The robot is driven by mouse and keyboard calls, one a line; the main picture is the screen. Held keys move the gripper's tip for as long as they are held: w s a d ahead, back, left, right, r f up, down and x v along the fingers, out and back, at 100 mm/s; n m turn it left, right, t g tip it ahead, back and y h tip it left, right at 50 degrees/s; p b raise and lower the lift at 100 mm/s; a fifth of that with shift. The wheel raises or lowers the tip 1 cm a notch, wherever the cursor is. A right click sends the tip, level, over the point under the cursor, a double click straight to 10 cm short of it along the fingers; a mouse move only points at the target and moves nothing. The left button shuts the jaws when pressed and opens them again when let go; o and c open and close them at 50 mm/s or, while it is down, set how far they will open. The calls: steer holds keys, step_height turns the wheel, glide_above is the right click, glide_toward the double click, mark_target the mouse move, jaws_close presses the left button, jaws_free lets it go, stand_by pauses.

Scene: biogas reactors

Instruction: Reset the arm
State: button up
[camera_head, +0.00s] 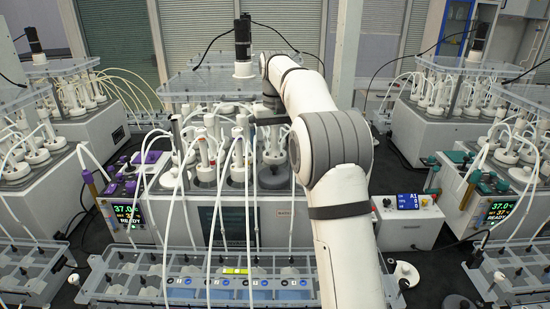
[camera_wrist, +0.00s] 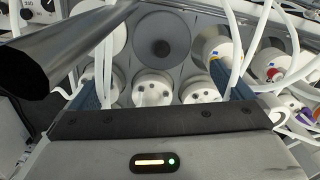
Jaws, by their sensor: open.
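My white and grey arm rises from the bottom right of the head view and bends over the middle reactor unit (camera_head: 232,222). My gripper (camera_wrist: 163,78) shows at the lower middle of the wrist view, with its two bluish fingers apart and nothing held between them. White bottle caps (camera_wrist: 152,88) lie below and between the fingers. In the head view, the gripper (camera_head: 270,118) is over the right part of the reactor's bottle rows, largely hidden by my arm. Whether the fingers touch a cap or tube cannot be told.
White tubes (camera_head: 246,190) loop around the gripper and down the reactor's front. A dark motor (camera_head: 243,38) stands behind it. A clear rack (camera_head: 130,262) is in front. A control box (camera_head: 408,222) stands to the right. Similar reactor units flank both sides.

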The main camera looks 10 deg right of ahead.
steer(key=shift+r, duration=0.9)
steer(key=s+a+r+n+y+p, duration=0.1)
steer(key=s+a+r, duration=0.4)
steer(key=s+r, duration=0.2)
steer(key=s+d+t+p, duration=0.1)
steer(key=s+d+t, duration=0.1)
steer(key=s, duration=1.1)
steer(key=s+d+f+m+t+h+p, duration=0.1)
steer(key=s+f, duration=0.4)
steer(key=s, duration=0.4)
steer(key=s+d+f+t+p, duration=0.1)
steer(key=s+d+f, duration=0.1)
steer(key=s+f, duration=0.45)
steer(key=s+f+b, duration=0.3)
steer(key=f+b, duration=0.2)
steer(key=f, duration=0.1)
steer(key=shift+f+g, duration=0.3)
